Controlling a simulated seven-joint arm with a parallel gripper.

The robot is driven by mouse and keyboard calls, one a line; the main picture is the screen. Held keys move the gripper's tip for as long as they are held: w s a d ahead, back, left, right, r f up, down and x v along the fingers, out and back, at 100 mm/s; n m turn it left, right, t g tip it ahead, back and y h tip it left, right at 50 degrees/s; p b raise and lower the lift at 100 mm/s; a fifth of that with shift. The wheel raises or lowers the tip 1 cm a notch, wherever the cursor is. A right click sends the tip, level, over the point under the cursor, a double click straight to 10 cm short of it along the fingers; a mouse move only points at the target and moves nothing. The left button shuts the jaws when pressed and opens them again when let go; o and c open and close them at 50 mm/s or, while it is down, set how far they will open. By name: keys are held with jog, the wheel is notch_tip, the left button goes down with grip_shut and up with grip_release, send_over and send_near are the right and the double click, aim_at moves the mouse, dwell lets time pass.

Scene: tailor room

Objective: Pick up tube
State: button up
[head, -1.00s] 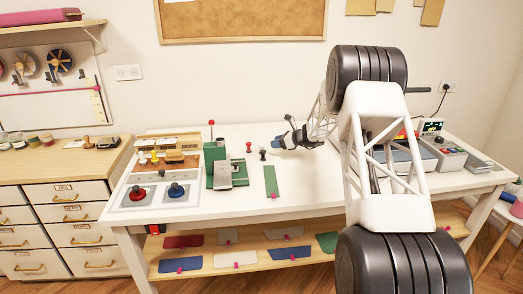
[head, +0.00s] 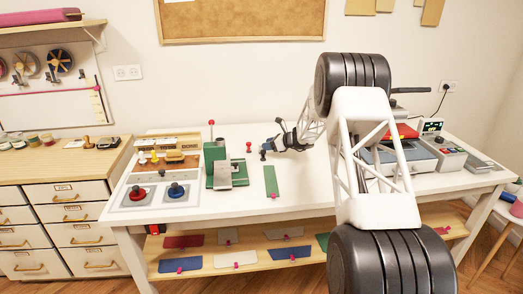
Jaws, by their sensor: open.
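No thing in view is plainly a tube at this size. A small dark-topped upright piece (head: 263,155) stands on the white table (head: 310,185), left of its middle. A red-topped piece (head: 249,147) stands just to its left. My gripper (head: 270,143) is open, right at the dark-topped piece and slightly above it. I cannot tell whether the fingers touch the piece or are around it. The fingertips are small and dark, so the space between them is hard to see.
A green device (head: 213,158) with a grey front part stands to the left, and a green strip (head: 270,181) lies in front. Knobs and a wooden rack (head: 168,147) are further left. Boxes with a display (head: 443,151) stand at the right. The table's middle front is clear.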

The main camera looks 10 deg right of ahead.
jog(key=shift+x, duration=1.45)
jog(key=shift+c, duration=0.3)
jog(key=c, duration=0.6)
jog(key=shift+r, duration=5)
